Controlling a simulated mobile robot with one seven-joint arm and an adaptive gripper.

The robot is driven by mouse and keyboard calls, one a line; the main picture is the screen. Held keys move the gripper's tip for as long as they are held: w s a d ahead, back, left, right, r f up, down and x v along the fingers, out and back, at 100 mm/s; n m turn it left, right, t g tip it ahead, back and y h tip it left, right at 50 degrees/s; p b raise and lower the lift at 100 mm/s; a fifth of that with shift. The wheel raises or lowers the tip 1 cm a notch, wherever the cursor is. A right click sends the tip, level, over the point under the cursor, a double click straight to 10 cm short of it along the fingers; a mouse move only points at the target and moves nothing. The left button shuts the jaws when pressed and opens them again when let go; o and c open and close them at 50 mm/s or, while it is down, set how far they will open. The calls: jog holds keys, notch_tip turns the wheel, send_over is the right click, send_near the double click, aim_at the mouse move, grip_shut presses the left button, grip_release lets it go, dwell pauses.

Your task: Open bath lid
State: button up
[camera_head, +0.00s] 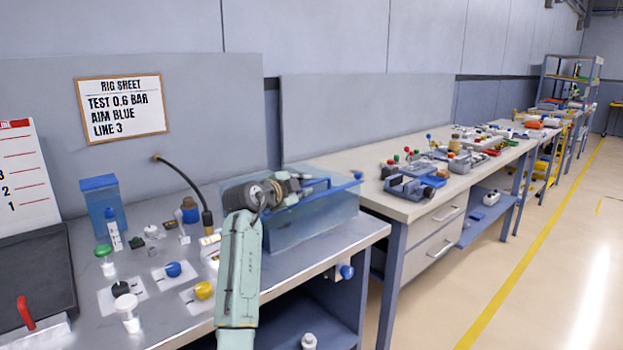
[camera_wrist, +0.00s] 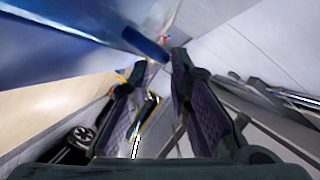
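The bath (camera_head: 308,222) is a translucent blue box at the right end of the near bench. Its flat top looks closed, though my arm and gripper cover part of it. A blue bar end (camera_head: 357,175) sticks out at the top's far right corner. My gripper (camera_head: 312,186) is over the bath's top, pointing right. In the wrist view my gripper (camera_wrist: 158,66) has its two fingers apart with nothing held between them. A blue rounded bar (camera_wrist: 145,43) lies just beyond the fingertips, beside a glossy blue surface (camera_wrist: 60,45). I cannot tell whether they touch.
Left of my arm the bench (camera_head: 165,322) holds small valves with coloured knobs, a blue container (camera_head: 104,205) and a black hose (camera_head: 185,178). A blue knob (camera_head: 346,271) is on the bench front. A second bench (camera_head: 410,207) stands right, past a gap.

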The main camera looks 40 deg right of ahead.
aim_at(310, 183)
jog(key=p+x, duration=0.1)
jog(key=x, duration=0.3)
jog(key=shift+w+r, duration=0.1)
jog(key=shift+r, duration=0.05)
jog(key=shift+w+d+f, duration=0.2)
jog(key=shift+d+f, duration=0.1)
jog(key=shift+d, duration=0.2)
jog(key=shift+c, duration=0.4)
grip_shut()
